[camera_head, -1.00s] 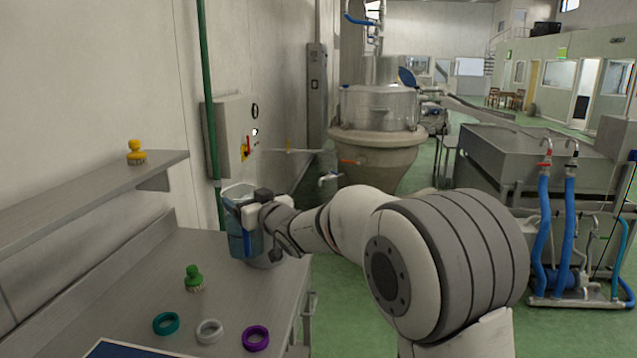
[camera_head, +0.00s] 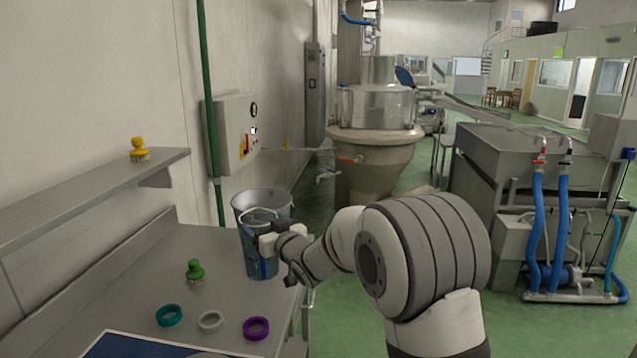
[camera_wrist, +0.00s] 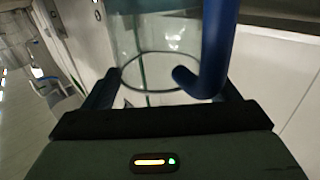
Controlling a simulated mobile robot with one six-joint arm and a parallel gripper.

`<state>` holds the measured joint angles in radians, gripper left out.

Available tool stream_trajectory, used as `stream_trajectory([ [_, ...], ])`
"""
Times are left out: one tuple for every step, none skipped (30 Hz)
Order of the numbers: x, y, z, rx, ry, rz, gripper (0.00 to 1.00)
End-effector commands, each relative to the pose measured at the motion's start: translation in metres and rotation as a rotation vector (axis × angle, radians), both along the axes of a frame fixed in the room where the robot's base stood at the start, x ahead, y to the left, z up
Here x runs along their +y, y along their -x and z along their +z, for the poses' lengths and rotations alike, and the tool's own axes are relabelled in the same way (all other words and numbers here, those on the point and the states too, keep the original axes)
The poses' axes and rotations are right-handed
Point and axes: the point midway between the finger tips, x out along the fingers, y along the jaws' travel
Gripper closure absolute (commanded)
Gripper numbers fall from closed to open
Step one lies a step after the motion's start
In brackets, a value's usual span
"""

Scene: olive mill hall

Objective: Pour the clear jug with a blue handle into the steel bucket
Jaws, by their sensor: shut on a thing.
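The clear jug (camera_head: 260,255) with a blue handle is held at the far right end of the steel bench. My gripper (camera_head: 270,238) is shut on it. In the wrist view the jug (camera_wrist: 150,45) stands between my gripper's fingers (camera_wrist: 165,90), with its blue handle (camera_wrist: 220,45) at the right. The jug looks close to upright. The steel bucket (camera_head: 262,199) stands just behind the jug, its wide rim showing above; its lower part is hidden. I cannot tell whether jug and bucket touch. The jug's contents are not clear.
A green brush (camera_head: 195,271) and teal (camera_head: 169,315), grey (camera_head: 210,321) and purple (camera_head: 256,328) rings lie on the bench (camera_head: 130,290). A yellow brush (camera_head: 139,149) sits on the wall shelf (camera_head: 90,195). A control box (camera_head: 235,133) hangs behind.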

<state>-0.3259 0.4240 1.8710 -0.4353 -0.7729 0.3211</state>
Motion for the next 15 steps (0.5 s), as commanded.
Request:
stream_trajectory([
  [-0.009, -0.003, -0.014, 0.002, -0.001, -0.014, 0.9],
  [-0.015, -0.005, -0.023, 0.003, 0.0, -0.024, 0.9],
  [-0.022, -0.006, -0.034, 0.003, 0.0, -0.035, 0.9],
  [-0.028, -0.007, -0.045, 0.003, -0.001, -0.047, 0.9],
  [-0.035, -0.008, -0.054, 0.003, -0.001, -0.058, 0.9],
  [-0.045, -0.009, -0.069, 0.006, -0.001, -0.077, 0.9],
  [-0.053, -0.009, -0.08, 0.005, 0.0, -0.092, 0.9],
  [-0.062, -0.009, -0.092, 0.006, 0.0, -0.109, 0.9],
  [-0.075, -0.008, -0.108, 0.006, 0.001, -0.134, 0.9],
  [-0.085, -0.007, -0.12, 0.007, 0.0, -0.153, 0.9],
  [-0.095, -0.006, -0.132, 0.006, 0.001, -0.174, 0.9],
  [-0.108, -0.003, -0.148, 0.007, 0.001, -0.203, 0.9],
  [-0.119, -0.001, -0.159, 0.006, 0.001, -0.225, 0.9],
  [-0.13, 0.002, -0.17, 0.007, 0.001, -0.249, 0.9],
  [-0.144, 0.006, -0.185, 0.005, 0.002, -0.28, 0.9],
])
